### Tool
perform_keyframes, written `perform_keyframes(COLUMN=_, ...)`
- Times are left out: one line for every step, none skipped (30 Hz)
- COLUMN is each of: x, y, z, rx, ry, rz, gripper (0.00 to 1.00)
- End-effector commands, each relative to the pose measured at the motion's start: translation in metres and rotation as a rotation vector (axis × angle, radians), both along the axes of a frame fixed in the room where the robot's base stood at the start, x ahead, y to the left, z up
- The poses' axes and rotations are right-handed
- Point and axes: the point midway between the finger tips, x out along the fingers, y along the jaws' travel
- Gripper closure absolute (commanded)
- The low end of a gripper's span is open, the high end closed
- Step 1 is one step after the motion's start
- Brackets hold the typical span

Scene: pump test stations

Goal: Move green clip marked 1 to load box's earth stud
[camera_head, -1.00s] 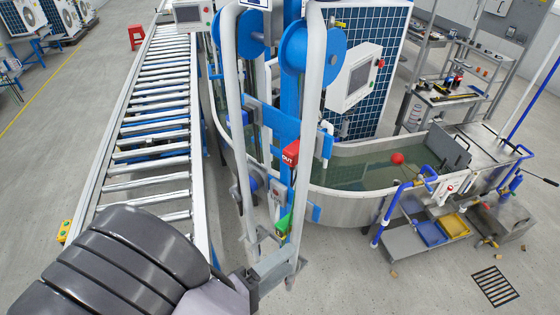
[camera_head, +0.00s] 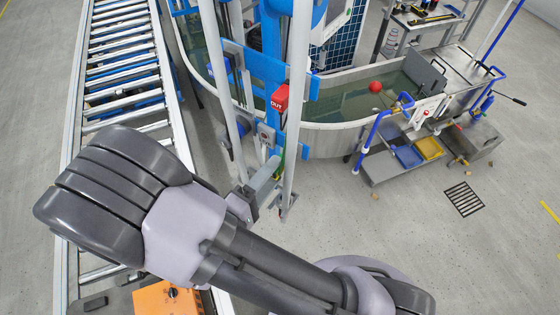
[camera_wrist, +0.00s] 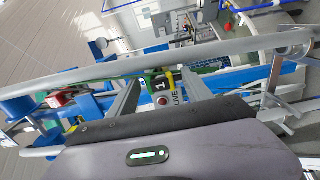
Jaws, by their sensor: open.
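The green clip marked 1 (camera_wrist: 161,84) shows in the wrist view beside a "LIVE" label and a red round button or lamp. My gripper (camera_wrist: 163,80) is open, with one grey finger on each side of the clip in the picture. I cannot tell whether the fingers touch it. In the head view my gripper (camera_head: 264,178) is at the upright frame, and only a sliver of green shows behind it. No earth stud can be made out. An orange box with a dark knob (camera_head: 165,298) shows at the bottom; I cannot tell whether it is the load box.
A red "OUT" block (camera_head: 280,97) is on the blue and grey upright frame (camera_head: 297,80), whose rails stand close around my gripper. A roller conveyor (camera_head: 125,60) runs at the left. A curved water tank (camera_head: 335,137) stands behind. Open floor (camera_head: 380,225) lies at the right.

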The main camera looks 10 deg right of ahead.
Motion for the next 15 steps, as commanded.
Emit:
perform_keyframes(x=0.005, y=-0.006, z=0.0, rx=0.0, ry=0.0, rz=-0.004, gripper=0.42)
perform_keyframes(x=0.009, y=-0.008, z=-0.001, rx=0.001, ry=-0.001, rz=-0.003, gripper=0.42)
perform_keyframes(x=0.013, y=-0.012, z=-0.001, rx=0.0, ry=0.0, rz=-0.004, gripper=0.42)
perform_keyframes(x=0.015, y=-0.014, z=-0.001, rx=0.0, ry=0.0, rz=-0.003, gripper=0.42)
perform_keyframes(x=0.018, y=-0.017, z=-0.001, rx=0.0, ry=0.0, rz=-0.003, gripper=0.42)
perform_keyframes(x=0.021, y=-0.019, z=-0.001, rx=-0.001, ry=0.001, rz=-0.002, gripper=0.42)
perform_keyframes(x=0.023, y=-0.021, z=-0.001, rx=-0.001, ry=0.001, rz=-0.002, gripper=0.42)
perform_keyframes(x=0.025, y=-0.022, z=-0.001, rx=-0.001, ry=0.001, rz=-0.003, gripper=0.42)
perform_keyframes(x=0.027, y=-0.024, z=-0.001, rx=0.0, ry=0.0, rz=-0.002, gripper=0.42)
perform_keyframes(x=0.028, y=-0.025, z=-0.001, rx=0.0, ry=0.0, rz=-0.001, gripper=0.42)
perform_keyframes(x=0.029, y=-0.026, z=-0.001, rx=0.0, ry=0.0, rz=-0.001, gripper=0.42)
perform_keyframes(x=0.03, y=-0.026, z=-0.001, rx=0.0, ry=0.0, rz=-0.001, gripper=0.42)
perform_keyframes(x=0.031, y=-0.027, z=-0.001, rx=0.0, ry=0.0, rz=-0.001, gripper=0.42)
perform_keyframes(x=0.031, y=-0.027, z=0.0, rx=0.0, ry=0.0, rz=-0.001, gripper=0.42)
perform_keyframes(x=0.031, y=-0.027, z=0.0, rx=0.0, ry=0.0, rz=-0.001, gripper=0.42)
